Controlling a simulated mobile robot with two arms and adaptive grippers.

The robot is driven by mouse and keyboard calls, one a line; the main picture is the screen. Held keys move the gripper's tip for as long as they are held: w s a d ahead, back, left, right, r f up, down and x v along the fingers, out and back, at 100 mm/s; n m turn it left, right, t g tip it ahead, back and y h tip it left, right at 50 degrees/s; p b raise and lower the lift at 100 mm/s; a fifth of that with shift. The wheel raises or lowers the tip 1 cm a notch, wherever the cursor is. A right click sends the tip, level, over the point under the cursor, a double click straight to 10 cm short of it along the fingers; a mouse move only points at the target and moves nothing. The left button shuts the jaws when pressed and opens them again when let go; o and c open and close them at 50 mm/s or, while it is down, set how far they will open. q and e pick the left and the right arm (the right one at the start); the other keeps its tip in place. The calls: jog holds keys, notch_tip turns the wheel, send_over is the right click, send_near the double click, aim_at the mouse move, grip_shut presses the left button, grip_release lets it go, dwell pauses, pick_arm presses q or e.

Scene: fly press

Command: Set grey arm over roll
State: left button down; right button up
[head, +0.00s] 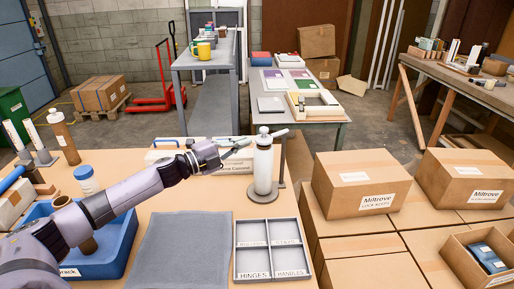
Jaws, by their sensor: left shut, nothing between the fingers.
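A white roll (263,166) stands upright on a round grey base near the back edge of the table, with a rounded knob on top. A thin grey post (283,162) rises just right of it. A short grey arm (279,133) lies at the top of that post, reaching left toward the top of the roll; whether it touches the roll is too small to tell. My left gripper (240,146) is shut and empty, just left of the roll's top. Its fingertips point right, close to the roll; I cannot tell whether they touch. My right gripper is out of view.
A grey mat (179,255) and a divided tray (239,248) lie in front of the roll. A blue bin (118,250) is under my left arm. A labelled box (165,156) sits behind the gripper. Cardboard boxes (361,185) fill the right.

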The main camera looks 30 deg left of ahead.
pick_arm(q)
jog(key=shift+s+a+r+b, duration=0.15)
jog(key=shift+s+a+b, duration=0.2)
jog(key=shift+s+a, duration=0.55)
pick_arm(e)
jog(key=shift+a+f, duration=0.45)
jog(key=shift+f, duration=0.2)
pick_arm(q)
jog(key=shift+s+d, duration=0.15)
